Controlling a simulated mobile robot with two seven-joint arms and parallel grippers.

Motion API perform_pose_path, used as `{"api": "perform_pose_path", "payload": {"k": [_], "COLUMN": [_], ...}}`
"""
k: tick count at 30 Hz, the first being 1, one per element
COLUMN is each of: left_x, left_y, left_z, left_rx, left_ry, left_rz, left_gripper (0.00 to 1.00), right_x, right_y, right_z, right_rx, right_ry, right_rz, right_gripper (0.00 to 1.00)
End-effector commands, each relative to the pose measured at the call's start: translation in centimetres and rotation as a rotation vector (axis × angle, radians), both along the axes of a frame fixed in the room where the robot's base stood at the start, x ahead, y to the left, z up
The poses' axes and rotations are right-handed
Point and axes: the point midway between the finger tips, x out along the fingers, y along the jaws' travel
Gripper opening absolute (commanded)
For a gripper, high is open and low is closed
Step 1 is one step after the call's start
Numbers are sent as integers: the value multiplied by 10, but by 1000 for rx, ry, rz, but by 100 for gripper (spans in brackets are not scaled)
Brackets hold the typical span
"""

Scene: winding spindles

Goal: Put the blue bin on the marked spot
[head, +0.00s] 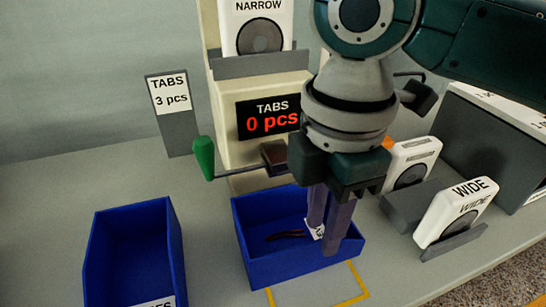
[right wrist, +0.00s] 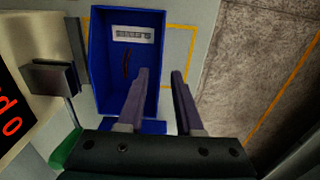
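One blue bin (head: 262,272) stands at the middle of the table, with a dark strip-like piece and a white label in it; it also shows in the right wrist view (right wrist: 103,85). The marked spot, a yellow outline (head: 352,297), shows beyond the bin's front side, so the bin appears offset towards the back of it. The outline also shows in the right wrist view (right wrist: 193,50). My right gripper (head: 331,245) points down at the bin's right part, fingers apart with a bin wall seemingly between them; contact is unclear. My left gripper is out of view.
A second blue bin (head: 130,245) stands at the left. Behind the middle bin is a beige dispenser with a TABS 0 pcs display (head: 268,117) and a green-knobbed lever (head: 204,158). A TABS 3 pcs sign (head: 170,95) stands back left. WIDE boxes (head: 455,212) stand right.

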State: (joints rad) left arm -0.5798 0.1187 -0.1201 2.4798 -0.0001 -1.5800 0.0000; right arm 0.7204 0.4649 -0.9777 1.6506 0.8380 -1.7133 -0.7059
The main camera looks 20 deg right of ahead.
Motion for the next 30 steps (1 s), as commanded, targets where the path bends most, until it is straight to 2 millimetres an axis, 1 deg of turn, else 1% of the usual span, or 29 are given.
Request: {"api": "perform_pose_path", "payload": {"k": [1,3,6,9,12,14,16,19,22,24,25,26,28,29,30], "left_x": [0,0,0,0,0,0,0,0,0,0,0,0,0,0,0], "left_y": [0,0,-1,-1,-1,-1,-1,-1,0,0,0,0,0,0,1], "left_z": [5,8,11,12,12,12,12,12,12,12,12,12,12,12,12], "left_rx": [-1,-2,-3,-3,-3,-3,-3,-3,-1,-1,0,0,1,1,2], "left_ry": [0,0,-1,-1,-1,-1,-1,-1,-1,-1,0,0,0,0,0], "left_rz": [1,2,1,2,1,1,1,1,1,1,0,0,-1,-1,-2], "left_gripper": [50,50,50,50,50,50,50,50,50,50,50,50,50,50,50], "right_x": [1,1,1,0,0,-2,-8,-24,-45,-58,-63,-68,-80,-86,-93], "right_y": [0,0,0,0,0,2,10,31,51,56,55,53,40,32,20], "right_z": [14,27,41,48,51,49,43,31,19,14,12,10,6,4,2], "right_rx": [0,0,0,0,0,8,34,114,226,296,320,339,363,364,360], "right_ry": [-5,-3,-3,0,0,-1,-5,-20,-46,-65,-73,-80,-100,-111,-126], "right_rz": [1,1,0,0,-1,-5,-24,-103,-270,-435,-513,-594,-786,-868,-972], "right_gripper": [35,35,35,35,35,35,35,35,35,35,35,35,35,35,35]}}
